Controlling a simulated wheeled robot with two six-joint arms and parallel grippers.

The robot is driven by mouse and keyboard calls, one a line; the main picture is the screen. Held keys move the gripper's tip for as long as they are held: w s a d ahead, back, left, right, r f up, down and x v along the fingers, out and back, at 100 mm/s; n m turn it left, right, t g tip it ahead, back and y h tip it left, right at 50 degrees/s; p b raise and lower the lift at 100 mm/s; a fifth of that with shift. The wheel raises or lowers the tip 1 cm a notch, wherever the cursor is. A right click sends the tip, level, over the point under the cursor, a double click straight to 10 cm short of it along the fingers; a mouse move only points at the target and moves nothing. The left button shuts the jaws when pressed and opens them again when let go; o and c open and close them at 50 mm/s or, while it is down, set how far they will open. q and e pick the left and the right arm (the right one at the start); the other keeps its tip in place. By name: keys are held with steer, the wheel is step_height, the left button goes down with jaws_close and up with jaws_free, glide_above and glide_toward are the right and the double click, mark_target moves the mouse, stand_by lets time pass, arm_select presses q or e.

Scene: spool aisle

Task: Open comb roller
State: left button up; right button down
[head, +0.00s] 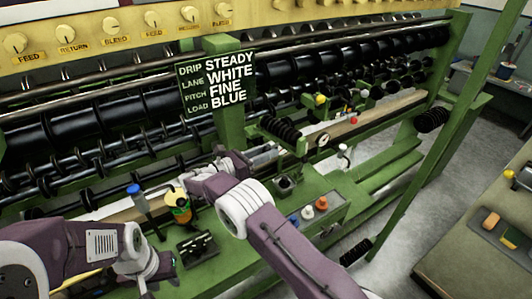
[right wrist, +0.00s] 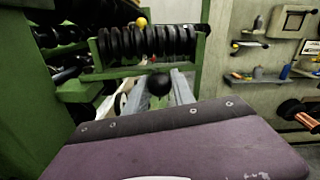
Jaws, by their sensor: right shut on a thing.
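A black ribbed roller (head: 281,129), which looks like the comb roller, lies in a green frame along the machine's front rail. It spans the upper middle of the right wrist view (right wrist: 150,41), beyond my fingers. My right gripper (head: 268,155) reaches in just left of and below this roller. In the right wrist view the grey fingers of my right gripper (right wrist: 160,90) are shut on a round black knob (right wrist: 158,84) in front of the roller. My left gripper (head: 152,277) is low at the left, its fingertips not clear.
A sign (head: 217,82) on a green post reads STEADY, WHITE, FINE, BLUE. A blue-topped handle (head: 135,190) and a yellow-and-green bottle (head: 180,207) stand left of my right gripper. A control box (head: 316,213) has coloured knobs.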

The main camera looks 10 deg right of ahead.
steer(key=c, duration=1.1)
jaws_free()
steer(key=shift+d, duration=0.1)
steer(key=shift+o, duration=0.2)
steer(key=b+v, duration=0.1)
steer(key=v, duration=0.8)
steer(key=shift+b, duration=0.3)
